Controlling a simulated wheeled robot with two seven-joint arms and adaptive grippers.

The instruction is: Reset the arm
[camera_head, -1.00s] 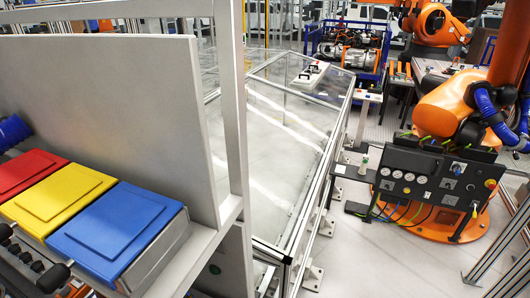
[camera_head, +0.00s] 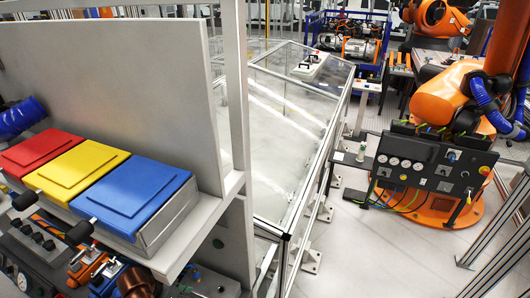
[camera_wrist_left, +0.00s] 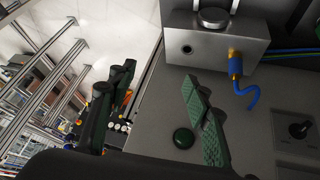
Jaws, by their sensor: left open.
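My left gripper (camera_wrist_left: 157,85) shows in the left wrist view. Its two dark fingers stand wide apart, with green textured pads. Nothing is held between them. A grey panel lies behind the right finger, with a dark green round button (camera_wrist_left: 183,138) and a metal box (camera_wrist_left: 215,45) with a blue cable (camera_wrist_left: 249,96). Neither of my arms shows in the head view, and my right gripper is not seen.
In the head view, red (camera_head: 33,150), yellow (camera_head: 77,170) and blue (camera_head: 130,195) lidded bins stand on a shelf at left. A glass-walled enclosure (camera_head: 285,120) stands in the middle. An orange robot (camera_head: 445,100) and a control panel (camera_head: 432,163) are at right. Bare floor (camera_head: 350,255) lies between.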

